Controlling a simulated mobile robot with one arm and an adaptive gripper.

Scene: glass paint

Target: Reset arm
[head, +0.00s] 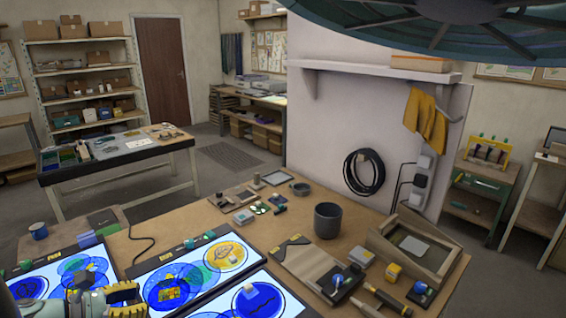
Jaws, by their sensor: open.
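My gripper (122,298) shows at the bottom left edge, partly cut off by the frame. It is open, with nothing seen between its fingers. It is over or in front of the lit panels on the workbench (165,225). The middle lit panel (150,268) bears blue and green discs and a yellow round piece (225,256). Another lit panel (30,270) lies at the left, and a third (280,303) at the front with a blue disc.
A dark cup (327,220) stands mid-bench. A wooden frame (438,262) and small tools fill the right side. A blue mug (38,231) is at the left. A white wall (335,130) with a shelf rises behind.

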